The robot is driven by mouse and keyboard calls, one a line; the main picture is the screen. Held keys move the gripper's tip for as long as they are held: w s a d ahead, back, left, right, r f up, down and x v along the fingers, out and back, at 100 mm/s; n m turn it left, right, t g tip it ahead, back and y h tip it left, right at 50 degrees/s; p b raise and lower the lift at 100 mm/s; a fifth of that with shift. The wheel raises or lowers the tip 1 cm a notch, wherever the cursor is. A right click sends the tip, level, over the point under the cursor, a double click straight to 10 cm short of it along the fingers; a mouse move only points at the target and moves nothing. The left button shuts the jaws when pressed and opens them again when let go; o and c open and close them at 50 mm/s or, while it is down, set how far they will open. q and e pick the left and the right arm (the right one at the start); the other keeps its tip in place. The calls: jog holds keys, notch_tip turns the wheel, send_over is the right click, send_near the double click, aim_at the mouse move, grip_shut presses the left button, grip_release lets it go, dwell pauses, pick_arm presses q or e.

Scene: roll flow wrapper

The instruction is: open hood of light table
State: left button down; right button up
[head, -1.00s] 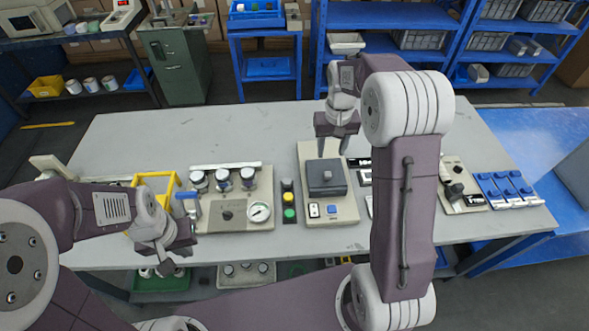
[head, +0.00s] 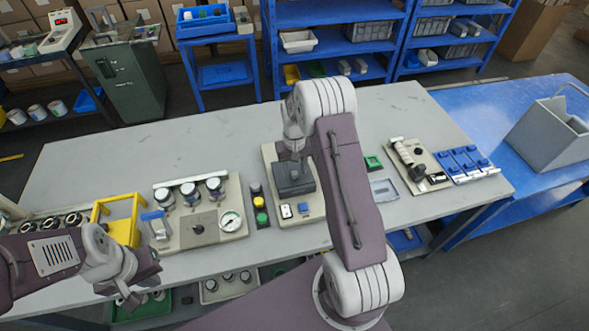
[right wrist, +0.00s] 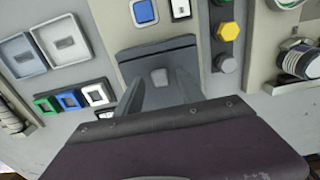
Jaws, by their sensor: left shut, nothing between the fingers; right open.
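The light table (head: 312,211) is a beige panel with a white switch and a blue button at its front. Its dark grey hood (head: 296,188) is down, lying flat on the panel. The hood also shows in the right wrist view (right wrist: 146,60), with a small light grey knob (right wrist: 160,76) on top. My right gripper (right wrist: 160,88) is open above the hood, its fingers on either side of the knob; contact cannot be told. In the head view my forearm partly covers it. My left gripper (head: 128,299) is shut and empty at the table's front left.
Left of the light table are a button strip (head: 259,205) and a panel with black-capped jars and a gauge (head: 199,222). A yellow frame (head: 121,226) stands further left. Right are a green-framed square (head: 373,162) and a panel with blue clamps (head: 466,162). The back of the table is clear.

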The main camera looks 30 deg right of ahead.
jog(key=shift+f, duration=0.2)
grip_shut()
dwell(1.3)
